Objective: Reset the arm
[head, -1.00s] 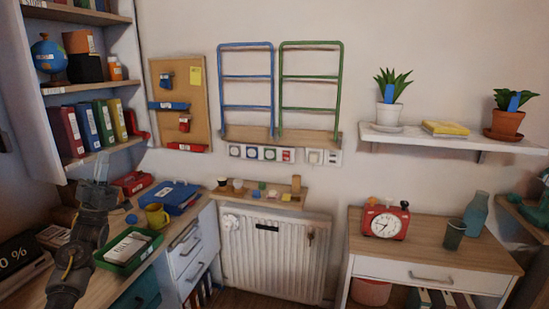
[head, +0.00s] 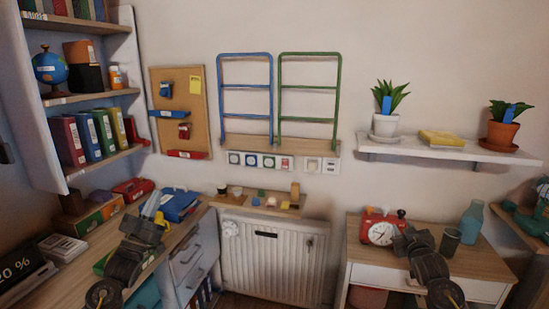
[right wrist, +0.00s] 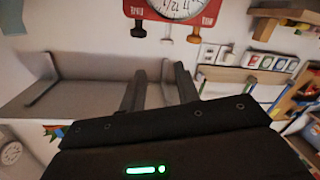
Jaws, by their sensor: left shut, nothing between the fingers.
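My left gripper (head: 150,205) is over the left desk in the head view, just left of the blue case (head: 180,205). It is shut and holds nothing. My right gripper (head: 403,232) is in front of the right desk, just below and right of the red clock (head: 380,229). In the right wrist view the two fingers (right wrist: 156,88) stand apart with nothing between them. The red clock (right wrist: 175,12) shows inverted at the top of that view, beyond the fingertips.
A green tray (head: 100,263) is mostly hidden behind my left arm. A dark cup (head: 450,242) and a teal bottle (head: 472,220) stand right of the clock. The wall shelf (head: 440,148) holds plants. A white radiator (head: 275,262) is between the desks.

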